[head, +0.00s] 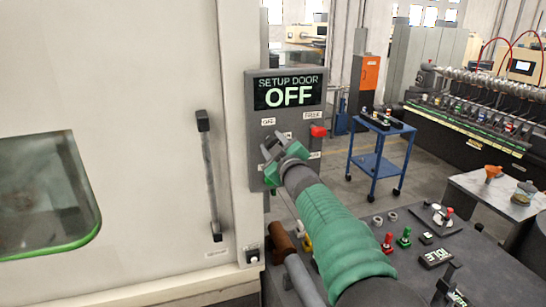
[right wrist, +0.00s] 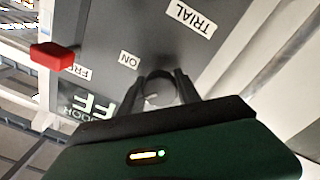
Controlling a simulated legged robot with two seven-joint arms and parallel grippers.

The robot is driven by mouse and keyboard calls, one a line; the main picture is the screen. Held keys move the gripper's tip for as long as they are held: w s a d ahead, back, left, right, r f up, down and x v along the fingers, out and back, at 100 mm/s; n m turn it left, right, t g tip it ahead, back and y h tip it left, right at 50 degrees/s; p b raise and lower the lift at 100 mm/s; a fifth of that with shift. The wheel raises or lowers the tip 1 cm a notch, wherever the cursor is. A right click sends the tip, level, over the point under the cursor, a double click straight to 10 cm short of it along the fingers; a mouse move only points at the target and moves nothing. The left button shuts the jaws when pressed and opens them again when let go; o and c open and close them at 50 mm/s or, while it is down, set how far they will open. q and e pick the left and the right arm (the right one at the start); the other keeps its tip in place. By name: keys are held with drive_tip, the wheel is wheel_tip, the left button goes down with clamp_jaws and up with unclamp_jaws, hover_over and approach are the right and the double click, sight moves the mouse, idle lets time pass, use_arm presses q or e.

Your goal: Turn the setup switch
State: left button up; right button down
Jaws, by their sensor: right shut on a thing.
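The grey control panel (head: 290,118) carries a screen (head: 289,92) reading "SETUP DOOR OFF". Below the screen are labels OFF and FREE and a red knob (head: 318,131). My right gripper (head: 274,149), green and black, is at the panel's lower middle. In the right wrist view its two dark fingers (right wrist: 158,90) are shut on a dark rounded piece at the panel, which looks like the setup switch (right wrist: 158,77). Labels ON and TRIAL show beside it, and the red knob (right wrist: 52,56) is at the left. The gripper hides much of the switch.
A white machine door (head: 150,90) with a dark vertical handle (head: 209,175) stands left of the panel. A dark console (head: 460,265) with red and green knobs and an IDLE display lies at lower right. A blue cart (head: 378,155) stands behind on open floor.

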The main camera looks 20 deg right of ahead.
drive_tip(key=n+b, duration=0.2)
drive_tip(key=n, duration=0.1)
drive_tip(key=n+b, duration=0.1)
drive_tip(key=shift+f+n, duration=0.25)
drive_tip(key=shift+n, duration=0.05)
drive_tip(key=n+b, duration=0.1)
drive_tip(key=n, duration=0.2)
drive_tip(key=shift+b, duration=0.4)
drive_tip(key=shift+n, duration=0.3)
drive_tip(key=shift+f, duration=0.1)
drive_tip(key=c, duration=1.2)
unclamp_jaws()
drive_tip(key=o, duration=0.3)
drive_tip(key=shift+s+a, duration=0.1)
drive_tip(key=shift+o, duration=0.2)
drive_tip(key=shift+r, duration=0.2)
